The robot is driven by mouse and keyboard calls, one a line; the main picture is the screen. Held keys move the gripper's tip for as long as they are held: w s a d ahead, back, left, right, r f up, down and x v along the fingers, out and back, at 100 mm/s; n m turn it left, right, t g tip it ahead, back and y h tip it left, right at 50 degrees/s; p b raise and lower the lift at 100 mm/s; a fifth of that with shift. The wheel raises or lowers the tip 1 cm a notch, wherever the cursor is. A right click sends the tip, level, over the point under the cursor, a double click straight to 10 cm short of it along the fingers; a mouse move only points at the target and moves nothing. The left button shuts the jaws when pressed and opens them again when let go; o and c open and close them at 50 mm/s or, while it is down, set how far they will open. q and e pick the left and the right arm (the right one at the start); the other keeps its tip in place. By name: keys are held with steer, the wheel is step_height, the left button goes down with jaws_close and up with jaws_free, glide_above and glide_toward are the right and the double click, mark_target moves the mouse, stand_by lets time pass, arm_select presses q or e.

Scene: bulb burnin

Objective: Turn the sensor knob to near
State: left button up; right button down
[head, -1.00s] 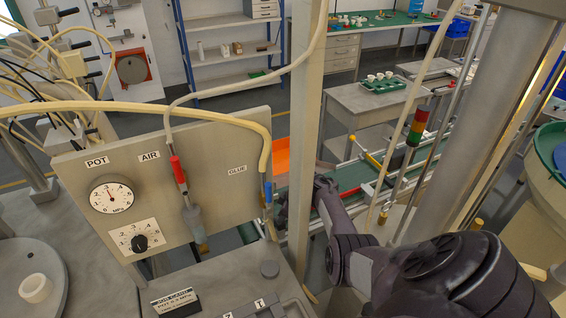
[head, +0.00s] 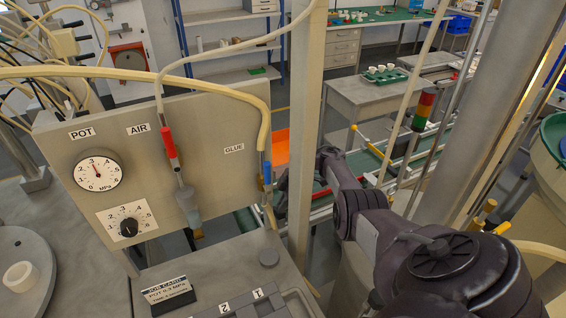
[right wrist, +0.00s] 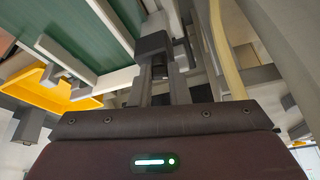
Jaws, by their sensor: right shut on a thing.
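My right gripper (head: 281,188) is at the end of the dark arm reaching in from the right, beside the conveyor. A pale upright post hides part of it in the head view. In the right wrist view the two fingers (right wrist: 158,88) are close together, shut on a small dark part (right wrist: 157,66) under a dark grey block (right wrist: 154,44). This part appears to be the sensor knob, but its markings and pointer cannot be seen. My left gripper is not in view.
A panel (head: 215,120) with a pressure gauge (head: 98,171) and a black dial knob (head: 129,227) stands at the left. The pale post (head: 307,100) stands close to my right arm.

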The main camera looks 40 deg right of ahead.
steer(key=n+b, duration=0.2)
steer(key=b, duration=0.1)
steer(key=n+g+b, duration=0.1)
steer(key=n+b, duration=0.1)
steer(key=b, duration=0.2)
steer(key=n+g+y+b, duration=0.1)
steer(key=n+b, duration=0.1)
steer(key=b, duration=0.1)
steer(key=shift+w+f, duration=0.25)
steer(key=shift+f, duration=0.05)
steer(key=shift+r+n+g+b, duration=0.15)
steer(key=shift+n+g+b, duration=0.25)
steer(key=shift+n+b, duration=0.45)
steer(key=shift+r+n+g+b, duration=0.15)
steer(key=shift+n+g+b, duration=0.25)
steer(key=shift+n+b, duration=0.4)
steer(key=c, duration=1.4)
jaws_free()
steer(key=shift+b+v, duration=0.45)
steer(key=shift+v, duration=3.45)
